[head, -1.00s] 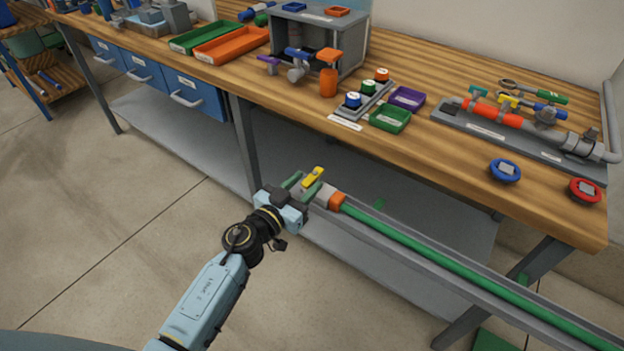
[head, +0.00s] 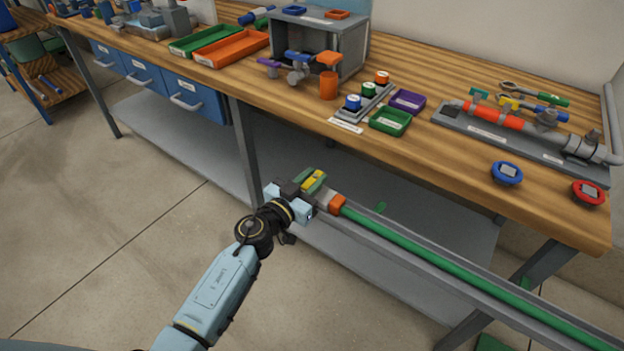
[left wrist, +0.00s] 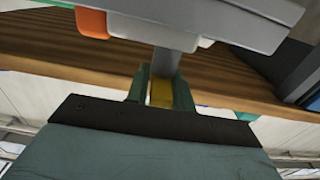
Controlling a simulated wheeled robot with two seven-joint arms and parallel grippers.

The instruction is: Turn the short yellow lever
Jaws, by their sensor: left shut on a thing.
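The short yellow lever (head: 313,180) is on a grey valve body at the left end of a green pipe, below the bench's front edge. My left gripper (head: 316,178) has its green fingers on both sides of this lever and is shut on it. In the left wrist view, the yellow lever (left wrist: 161,93) shows between the two green fingers (left wrist: 161,90), below a grey stem. The fingers hide part of the lever. My right gripper is not in view.
The green pipe (head: 430,250) runs in a grey channel toward the lower right, with an orange collar (head: 337,204) near the valve. The wooden bench (head: 450,190) stands behind, carrying trays, a grey box and another pipe assembly. Open floor lies left.

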